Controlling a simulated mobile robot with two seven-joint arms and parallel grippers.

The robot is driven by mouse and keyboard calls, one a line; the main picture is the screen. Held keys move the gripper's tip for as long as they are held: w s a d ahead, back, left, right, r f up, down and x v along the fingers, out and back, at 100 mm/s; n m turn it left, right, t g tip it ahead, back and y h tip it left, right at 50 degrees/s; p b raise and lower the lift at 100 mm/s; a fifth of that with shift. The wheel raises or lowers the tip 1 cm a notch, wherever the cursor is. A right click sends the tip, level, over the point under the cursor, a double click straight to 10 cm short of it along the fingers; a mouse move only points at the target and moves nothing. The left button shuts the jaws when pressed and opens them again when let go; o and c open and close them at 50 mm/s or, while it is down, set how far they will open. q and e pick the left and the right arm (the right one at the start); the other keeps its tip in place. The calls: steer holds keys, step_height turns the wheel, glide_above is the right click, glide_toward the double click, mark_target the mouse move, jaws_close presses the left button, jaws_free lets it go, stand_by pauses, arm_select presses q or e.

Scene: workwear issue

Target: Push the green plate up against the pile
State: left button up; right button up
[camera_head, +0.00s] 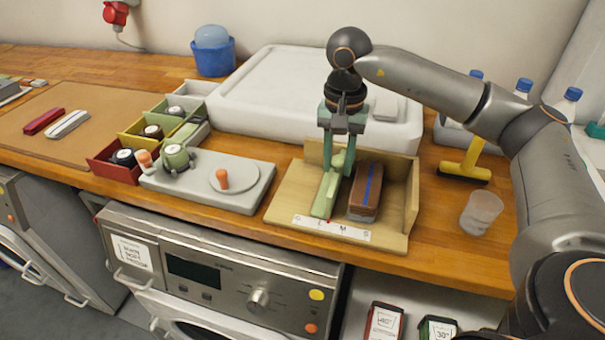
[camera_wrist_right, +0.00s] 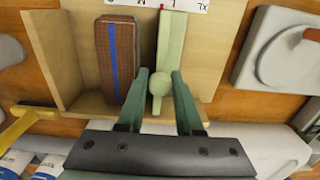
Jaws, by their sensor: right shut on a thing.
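The light green plate (camera_head: 325,197) stands on a wooden measuring tray (camera_head: 285,207), with a round knob at its back. It also shows in the right wrist view (camera_wrist_right: 173,45). The pile (camera_head: 367,190) is a brown folded stack with a blue stripe, right of the plate in the head view and left of it in the right wrist view (camera_wrist_right: 115,60). A narrow strip of bare wood separates plate and pile. My right gripper (camera_head: 336,170) points down, its fingers shut on the plate's knob (camera_wrist_right: 159,83). My left gripper is out of view.
The tray has raised back and right walls and a lettered scale (camera_head: 331,228) along its front. A grey fixture (camera_head: 250,193) with orange knobs stands left. A white basin (camera_head: 270,95) is behind.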

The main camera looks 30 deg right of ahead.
steer(key=shift+s+d+b, duration=0.5)
steer(key=shift+s+d, duration=0.8)
steer(key=shift+s, duration=0.15)
steer(key=shift+s+d+b, duration=0.45)
steer(key=shift+s+d, duration=0.8)
steer(key=shift+s, duration=0.2)
steer(key=o, duration=0.8)
steer(key=shift+c, duration=0.2)
